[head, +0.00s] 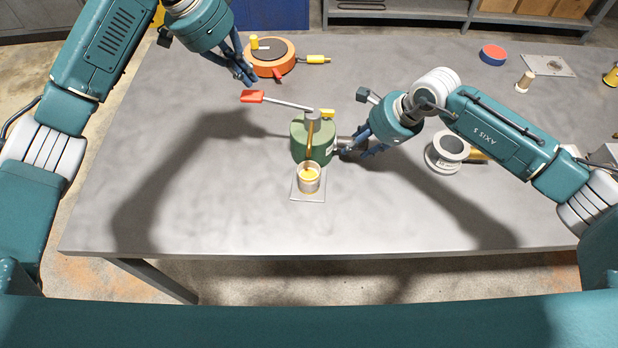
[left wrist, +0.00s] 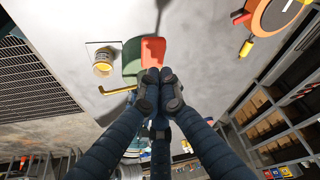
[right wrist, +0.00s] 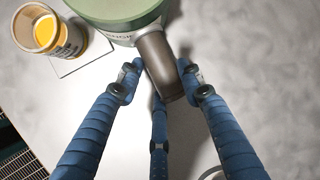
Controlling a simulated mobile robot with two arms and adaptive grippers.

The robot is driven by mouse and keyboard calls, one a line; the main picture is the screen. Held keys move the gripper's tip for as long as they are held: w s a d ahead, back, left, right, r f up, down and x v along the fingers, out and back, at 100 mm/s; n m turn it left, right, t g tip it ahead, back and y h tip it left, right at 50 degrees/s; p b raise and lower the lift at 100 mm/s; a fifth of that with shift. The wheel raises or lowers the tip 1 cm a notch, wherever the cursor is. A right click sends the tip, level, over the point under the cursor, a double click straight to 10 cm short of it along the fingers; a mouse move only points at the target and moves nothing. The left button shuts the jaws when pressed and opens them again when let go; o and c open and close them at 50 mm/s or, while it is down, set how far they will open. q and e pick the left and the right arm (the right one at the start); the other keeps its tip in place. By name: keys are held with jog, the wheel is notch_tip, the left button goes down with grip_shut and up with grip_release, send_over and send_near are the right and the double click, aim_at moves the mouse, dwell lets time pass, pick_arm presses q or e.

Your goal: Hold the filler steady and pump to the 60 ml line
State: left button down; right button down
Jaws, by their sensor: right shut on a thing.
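The filler is a green can (head: 297,140) with a brass spout and a lever ending in a red paddle (head: 252,96). The spout hangs over a clear cup (head: 308,182) holding yellow liquid. The cup stands on a small square plate (head: 308,198); its lines are too small to read. My right gripper (head: 345,150) is shut on the filler's dark side handle (right wrist: 161,66). My left gripper (head: 250,82) is shut and empty, its fingertips together just above the red paddle. In the left wrist view the paddle (left wrist: 152,50) lies just beyond the fingertips; contact cannot be told.
An orange round device (head: 268,58) stands behind the filler. A white spool (head: 446,150) is right of my right gripper. A red-and-blue puck (head: 493,54), a small wooden spool (head: 525,81) and a flat plate (head: 546,65) lie at the back right. The table's left side is clear.

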pick_arm(q)
jog(key=shift+r, duration=1.9)
pick_arm(e)
jog(key=c, duration=1)
grip_release()
jog(key=shift+c, duration=0.2)
